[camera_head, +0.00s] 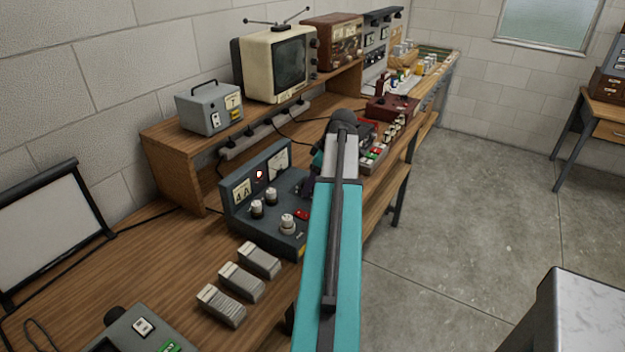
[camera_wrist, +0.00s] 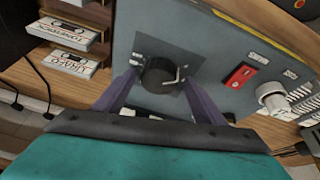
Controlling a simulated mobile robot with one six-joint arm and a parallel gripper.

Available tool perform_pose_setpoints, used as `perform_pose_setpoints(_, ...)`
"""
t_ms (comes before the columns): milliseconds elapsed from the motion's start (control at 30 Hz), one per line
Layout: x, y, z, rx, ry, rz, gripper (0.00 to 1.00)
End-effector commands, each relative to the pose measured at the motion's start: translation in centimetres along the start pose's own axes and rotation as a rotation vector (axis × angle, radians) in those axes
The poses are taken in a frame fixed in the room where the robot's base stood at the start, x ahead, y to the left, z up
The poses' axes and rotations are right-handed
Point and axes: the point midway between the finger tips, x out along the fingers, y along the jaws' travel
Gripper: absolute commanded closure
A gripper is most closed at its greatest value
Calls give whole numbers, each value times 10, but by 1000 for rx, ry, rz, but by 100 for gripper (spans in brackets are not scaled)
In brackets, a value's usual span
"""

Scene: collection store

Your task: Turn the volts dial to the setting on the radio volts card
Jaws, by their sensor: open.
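In the wrist view a round black dial (camera_wrist: 158,75) with a pale pointer mark sits on a dark square plate on a blue-grey panel (camera_wrist: 215,50). My gripper (camera_wrist: 165,92) is open, with one purple finger on each side of this dial; I cannot tell whether they touch it. In the head view my gripper (camera_head: 309,186) is at the right part of the blue-grey power unit (camera_head: 233,220), and my arm hides the dial. The dial's scale is not legible. I cannot pick out the radio volts card.
The panel also carries a red switch (camera_wrist: 240,75) and a white knob (camera_wrist: 272,97). Labelled cassette-like boxes (camera_wrist: 72,34) lie beside it, upside down in view. A television (camera_head: 272,65) and a grey meter box (camera_head: 210,108) stand on the shelf.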

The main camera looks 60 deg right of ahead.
Motion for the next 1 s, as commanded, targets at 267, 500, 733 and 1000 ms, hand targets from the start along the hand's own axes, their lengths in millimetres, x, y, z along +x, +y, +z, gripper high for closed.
perform_pose_setpoints(267,1,0,0,0,0,1,36)
perform_pose_setpoints(500,1,0,0,0,0,1,68)
perform_pose_setpoints(733,1,0,1,4,0,2,77)
perform_pose_setpoints(1000,1,-1,1,56,-5,24,77)
